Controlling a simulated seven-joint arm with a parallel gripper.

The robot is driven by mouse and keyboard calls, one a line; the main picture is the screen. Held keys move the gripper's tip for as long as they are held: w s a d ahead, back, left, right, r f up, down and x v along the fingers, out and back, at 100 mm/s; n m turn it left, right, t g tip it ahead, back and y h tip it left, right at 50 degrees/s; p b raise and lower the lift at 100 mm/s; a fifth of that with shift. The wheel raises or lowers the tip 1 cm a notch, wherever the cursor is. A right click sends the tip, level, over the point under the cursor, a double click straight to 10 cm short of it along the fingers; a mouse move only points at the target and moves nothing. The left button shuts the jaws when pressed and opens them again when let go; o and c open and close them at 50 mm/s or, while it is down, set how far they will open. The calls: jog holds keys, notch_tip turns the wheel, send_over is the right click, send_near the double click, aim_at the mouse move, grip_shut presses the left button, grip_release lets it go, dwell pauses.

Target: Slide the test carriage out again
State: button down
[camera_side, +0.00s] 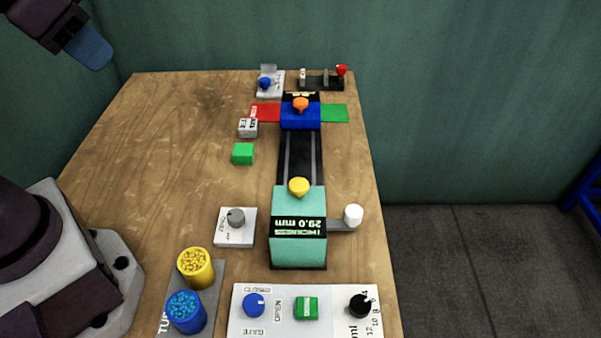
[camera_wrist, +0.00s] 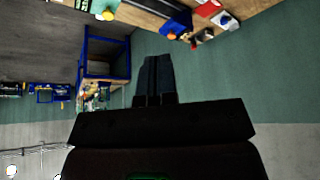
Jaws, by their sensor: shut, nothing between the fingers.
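A blue block with an orange knob, which looks like the test carriage (camera_side: 300,119), sits at the far end of a black rail (camera_side: 301,158), between a red plate and a green plate. A teal press body (camera_side: 298,256) with a yellow knob and an upside-down "29.0 mm" display stands at the near end of the rail. My gripper (camera_side: 92,50) is shut and empty, high at the upper left, well away from the carriage. Its dark blue fingers lie together in the wrist view (camera_wrist: 156,78).
A green cube (camera_side: 243,154) and a grey block (camera_side: 248,128) lie left of the rail. A white-knobbed lever (camera_side: 352,217) sticks out right of the press. Yellow and blue cups (camera_side: 195,268) and a control panel (camera_side: 277,325) fill the near edge. The table's left middle is clear.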

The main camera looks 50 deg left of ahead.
jog(key=c, duration=1.8)
grip_release()
jog(key=shift+c, duration=0.2)
jog(key=o, duration=0.4)
jog(key=shift+d, duration=0.1)
jog(key=o, duration=0.7)
jog(key=shift+w+d+f+m+g, duration=0.2)
jog(key=shift+w+d+f+g, duration=0.1)
jog(key=shift+f, duration=0.2)
jog(key=shift+w+d+f+m+g, duration=0.2)
jog(key=shift+d+f+g, duration=0.1)
jog(key=shift+f, duration=0.2)
jog(key=w+d+f+g, duration=0.3)
jog(key=w+d, duration=0.4)
jog(key=w, duration=0.3)
jog(key=shift+w+d+f+g, duration=0.3)
jog(key=shift+w+d+f, duration=0.1)
jog(key=shift+f, duration=0.45)
jog(key=n, duration=1.3)
send_over(354, 210)
notch_tip(354, 210, down, 12)
jog(key=shift+g, duration=0.4)
notch_tip(354, 210, down, 12)
jog(key=shift+f, duration=0.1)
jog(key=shift+c, duration=0.2)
